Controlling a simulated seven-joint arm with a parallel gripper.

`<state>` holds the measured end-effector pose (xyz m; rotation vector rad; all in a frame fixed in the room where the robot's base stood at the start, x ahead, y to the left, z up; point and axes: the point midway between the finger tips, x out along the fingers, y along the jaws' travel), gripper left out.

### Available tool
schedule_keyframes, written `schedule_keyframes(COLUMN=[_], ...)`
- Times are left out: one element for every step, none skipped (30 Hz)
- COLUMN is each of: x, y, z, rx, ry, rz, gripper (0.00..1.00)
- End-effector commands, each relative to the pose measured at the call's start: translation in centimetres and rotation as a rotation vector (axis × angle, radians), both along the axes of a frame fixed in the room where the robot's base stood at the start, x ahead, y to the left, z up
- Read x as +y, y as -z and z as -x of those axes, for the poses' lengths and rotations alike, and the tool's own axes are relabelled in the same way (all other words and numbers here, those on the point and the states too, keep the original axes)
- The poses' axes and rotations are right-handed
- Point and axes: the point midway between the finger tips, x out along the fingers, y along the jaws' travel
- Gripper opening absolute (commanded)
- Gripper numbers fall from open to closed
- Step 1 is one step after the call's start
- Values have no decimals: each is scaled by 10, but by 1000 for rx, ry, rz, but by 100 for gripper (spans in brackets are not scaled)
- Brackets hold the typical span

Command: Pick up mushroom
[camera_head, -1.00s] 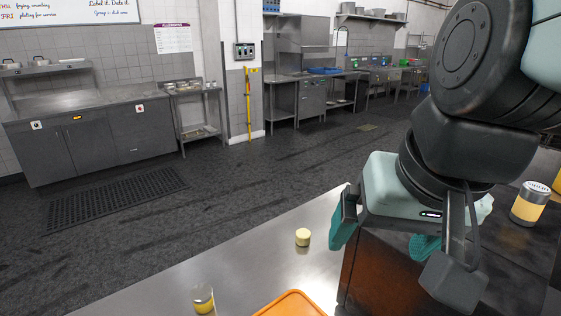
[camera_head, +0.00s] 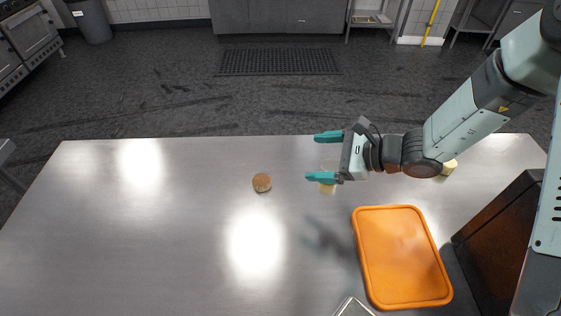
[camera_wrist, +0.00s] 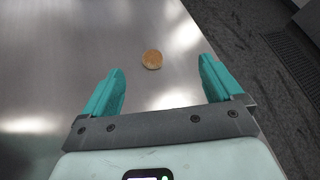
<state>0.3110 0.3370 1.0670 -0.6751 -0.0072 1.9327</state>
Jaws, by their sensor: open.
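A small round brown-topped object, which looks like the mushroom (camera_head: 262,182), sits alone on the steel table. It also shows in the wrist view (camera_wrist: 152,59), ahead of and between the finger tips. My gripper (camera_head: 314,157) is open and empty. It is above the table, to the right of the mushroom, with its teal fingers pointing left toward it. In the wrist view both fingers (camera_wrist: 160,68) are spread wide, and the mushroom is apart from them.
An orange tray or board (camera_head: 357,250) lies at the right front. A pale yellow item (camera_head: 327,188) stands partly hidden under my gripper, and another (camera_head: 449,167) is behind my arm. A dark brown box (camera_head: 505,235) is at the right. The table's left side is clear.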

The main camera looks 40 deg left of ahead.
Motion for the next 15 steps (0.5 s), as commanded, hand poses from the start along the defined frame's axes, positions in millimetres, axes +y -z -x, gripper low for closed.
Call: schedule_keyframes(x=[10, 15, 21, 25, 28, 32, 34, 35, 37, 38, 39, 42, 44, 48, 53], y=[25, 38, 52, 63, 73, 84, 92, 98, 105, 109, 112, 115, 117, 119, 122], z=[6, 8, 11, 13, 15, 18, 20, 22, 23, 24, 25, 26, 27, 29, 30], rx=[71, 108, 150, 181, 207, 237, 257, 274, 292, 301, 309, 316, 318, 321, 322], ry=[41, 68, 103, 126, 149, 175, 193, 207, 223, 232, 240, 245, 247, 249, 250], rz=[-1, -1, -1, 0, 2, 4, 7, 9, 12, 14, 15, 16, 16, 16, 17], gripper=[93, 93, 93, 93, 93, 93, 93, 93, 93, 93, 93, 93, 93, 93, 93])
